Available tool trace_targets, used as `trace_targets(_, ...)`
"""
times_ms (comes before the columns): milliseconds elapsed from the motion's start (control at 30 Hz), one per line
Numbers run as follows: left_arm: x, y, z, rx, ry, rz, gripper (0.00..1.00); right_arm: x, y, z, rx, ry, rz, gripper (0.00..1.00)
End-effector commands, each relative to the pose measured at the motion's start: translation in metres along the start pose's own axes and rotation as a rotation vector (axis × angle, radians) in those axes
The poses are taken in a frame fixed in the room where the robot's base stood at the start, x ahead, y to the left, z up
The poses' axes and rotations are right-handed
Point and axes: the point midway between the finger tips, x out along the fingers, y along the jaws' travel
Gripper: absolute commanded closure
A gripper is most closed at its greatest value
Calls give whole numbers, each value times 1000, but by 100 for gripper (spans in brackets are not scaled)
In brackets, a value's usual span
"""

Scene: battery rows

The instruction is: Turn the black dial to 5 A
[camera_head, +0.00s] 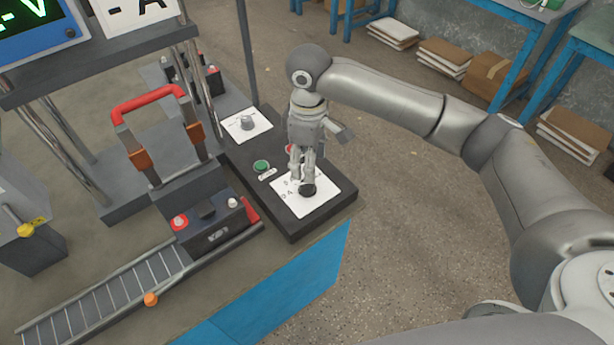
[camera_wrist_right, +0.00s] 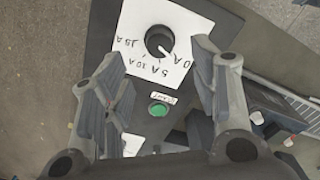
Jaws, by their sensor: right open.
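The black dial (camera_head: 308,190) sits on a white plate (camera_head: 318,206) at the near end of a dark control panel. In the right wrist view the dial (camera_wrist_right: 157,39) shows whole, and its white plate (camera_wrist_right: 190,22) carries the marks 0 A, 5 A, 10 A and 15 A. The dial's white line points to the lower right, toward 0 A. My right gripper (camera_head: 303,176) is above the panel, close to the dial. In the wrist view its fingers (camera_wrist_right: 158,62) are spread with nothing between them touching. My left gripper is in neither view.
A green button (camera_head: 261,166) is beside the dial plate, and a second plate with a grey knob (camera_head: 247,122) is farther back. A roller track (camera_head: 100,293) runs at lower left.

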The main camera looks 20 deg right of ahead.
Motion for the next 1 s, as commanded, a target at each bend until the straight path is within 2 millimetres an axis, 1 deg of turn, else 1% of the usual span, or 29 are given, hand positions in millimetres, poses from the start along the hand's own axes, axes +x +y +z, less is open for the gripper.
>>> trace_targets(33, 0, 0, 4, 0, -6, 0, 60, 12, 0, 1, 1, -3, -2, 45)
trace_targets(200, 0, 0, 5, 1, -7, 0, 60, 44, 0, 0, 2, -2, -2, 45)
trace_targets(300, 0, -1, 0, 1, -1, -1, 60, 58, 0, 0, 1, -1, 0, 45)
trace_targets(400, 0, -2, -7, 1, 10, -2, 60, 69, 0, 0, 1, 0, 0, 45)
trace_targets(567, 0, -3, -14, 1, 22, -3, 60, 76, 0, 0, 0, 2, 1, 45)
trace_targets(800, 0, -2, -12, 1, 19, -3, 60, 76, 0, 0, 0, 2, 1, 45)
trace_targets(1000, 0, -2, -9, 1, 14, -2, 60, 76, 0, 0, 0, 2, 1, 71)
